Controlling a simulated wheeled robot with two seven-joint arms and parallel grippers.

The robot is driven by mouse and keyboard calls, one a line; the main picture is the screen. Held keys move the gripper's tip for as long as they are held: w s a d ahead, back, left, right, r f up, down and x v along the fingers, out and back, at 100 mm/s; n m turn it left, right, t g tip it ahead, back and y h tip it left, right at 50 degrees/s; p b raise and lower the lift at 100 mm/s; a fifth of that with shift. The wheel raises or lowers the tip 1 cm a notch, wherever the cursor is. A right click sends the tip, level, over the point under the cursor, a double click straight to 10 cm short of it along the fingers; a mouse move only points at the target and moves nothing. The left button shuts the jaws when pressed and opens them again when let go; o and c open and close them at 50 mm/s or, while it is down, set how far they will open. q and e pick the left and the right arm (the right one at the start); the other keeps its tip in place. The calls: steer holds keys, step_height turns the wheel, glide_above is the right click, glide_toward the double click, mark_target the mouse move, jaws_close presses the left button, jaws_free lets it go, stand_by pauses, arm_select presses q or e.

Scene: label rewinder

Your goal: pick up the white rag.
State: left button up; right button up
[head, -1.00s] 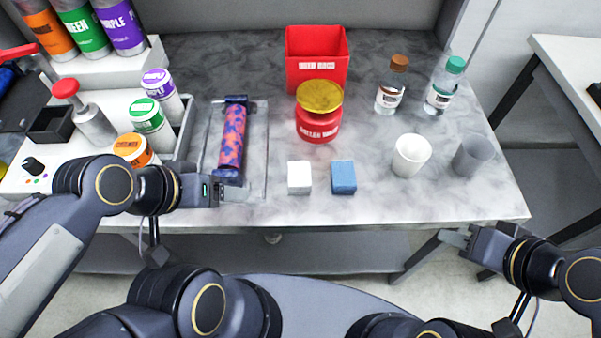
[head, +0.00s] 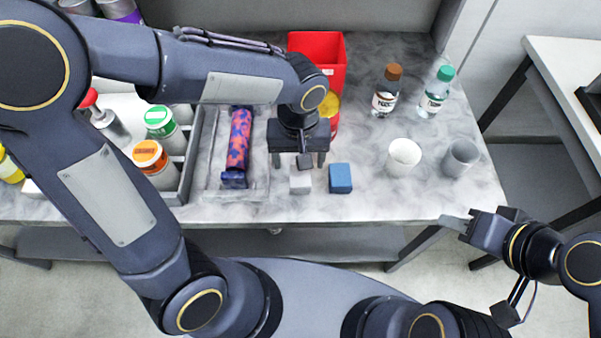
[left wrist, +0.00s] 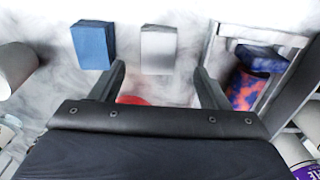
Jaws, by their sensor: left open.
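The white rag (head: 300,181) is a small folded block on the marble table, left of the blue rag (head: 340,178). In the left wrist view the white rag (left wrist: 158,50) lies just beyond the fingertips, between their lines, with the blue rag (left wrist: 93,46) to its left.
A red bin (head: 318,55) and a mostly hidden red jar (head: 333,115) stand behind my left gripper. A tray with a patterned roll (head: 237,146) lies to the left. A white cup (head: 403,157), grey cup (head: 460,158) and two bottles (head: 386,91) stand right.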

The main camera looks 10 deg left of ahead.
mark_target(301, 174)
arm_select(q)
step_height(301, 174, down, 7)
steer(key=shift+w+d+r+p, duration=0.1)
steer(key=shift+d+p, duration=0.05)
steer(key=shift+p, duration=0.25)
steer(key=c, duration=1.1)
steer(key=shift+o, duration=0.2)
steer(key=shift+r, duration=0.7)
steer(key=s+d+r+b, duration=0.2)
steer(key=s+d+r, duration=0.1)
steer(key=s+r, duration=0.8)
steer(key=s, duration=0.2)
steer(key=shift+s+d+r, duration=0.15)
steer(key=shift+s+r, duration=0.15)
steer(key=shift+s, duration=0.05)
